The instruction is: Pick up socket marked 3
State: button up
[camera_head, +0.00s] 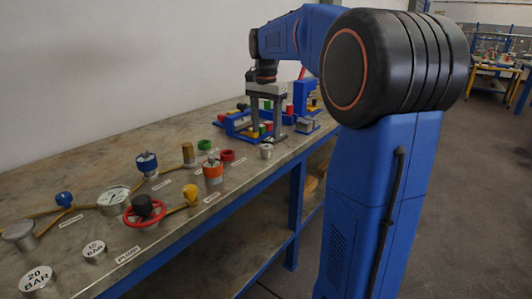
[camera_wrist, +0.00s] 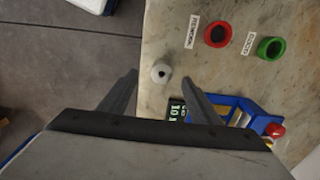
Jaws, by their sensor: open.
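A small pale metallic cylinder with a dark centre hole, like a socket (camera_wrist: 161,73), stands on the bench. It also shows in the head view (camera_head: 266,152), near the bench's front edge. No number 3 is legible on it. My gripper (camera_wrist: 160,79) is open and points down, with nothing held. In the wrist view the cylinder appears between its fingertips; its height above the bench is hard to tell. In the head view my gripper (camera_head: 266,125) is in front of the blue rack (camera_head: 237,125), whose coloured pieces are partly hidden by it.
A red ring (camera_wrist: 218,33) and a green ring (camera_wrist: 270,48) with labels sit beside the cylinder. A dark digital display (camera_wrist: 177,112) is by the right finger. Valves, gauges and weights cover the nearer bench (camera_head: 100,170). The wall bounds its back; floor lies beyond the front edge.

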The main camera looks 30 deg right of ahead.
aim_at(266, 147)
notch_tip(266, 147, down, 3)
jog(key=shift+r, duration=0.15)
jog(key=f, duration=0.4)
jog(key=shift+w+d+f, duration=0.15)
jog(key=shift+w+d, duration=0.2)
jog(key=shift+w, duration=0.05)
jog(key=shift+f, duration=0.5)
jog(key=c, duration=1.3)
jog(key=shift+c, duration=0.2)
